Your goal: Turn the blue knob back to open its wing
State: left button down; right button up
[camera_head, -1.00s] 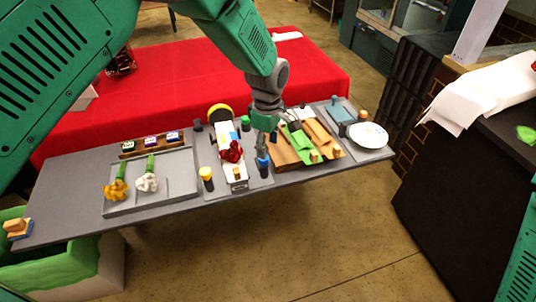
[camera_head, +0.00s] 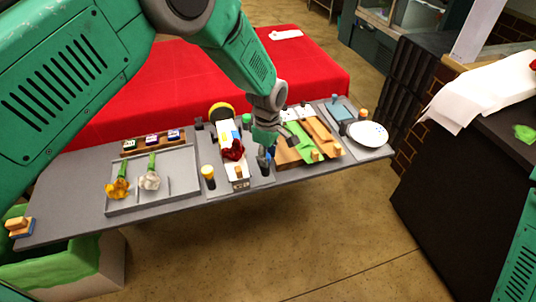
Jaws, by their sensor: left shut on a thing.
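The blue knob (camera_head: 268,156) stands at the front of the table, just right of the white strip that holds a red rose (camera_head: 234,150). My left gripper (camera_head: 264,160) reaches down over the knob and is shut on it; the fingers hide most of it. My right gripper is out of view; only part of my right arm shows at the lower right edge.
A grey tray (camera_head: 181,199) with yellow and white flowers lies at left. Green and brown wrapping sheets (camera_head: 321,134) lie close to the right of the gripper, then a white plate (camera_head: 368,134). The grey table (camera_head: 75,205) has bare room at its left.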

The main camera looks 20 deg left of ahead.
pick_arm(q)
jog(key=shift+w+a, duration=0.2)
jog(key=shift+a, duration=0.35)
jog(key=shift+m, duration=0.3)
jog(key=m, duration=0.2)
jog(key=shift+m+b, duration=0.4)
jog(key=m, duration=0.5)
jog(key=shift+r+b, duration=0.1)
jog(key=shift+b, duration=0.25)
jog(key=m, duration=0.5)
jog(key=shift+w, duration=0.1)
jog(key=shift+d+r+m, duration=0.1)
jog(key=shift+m, duration=2.1)
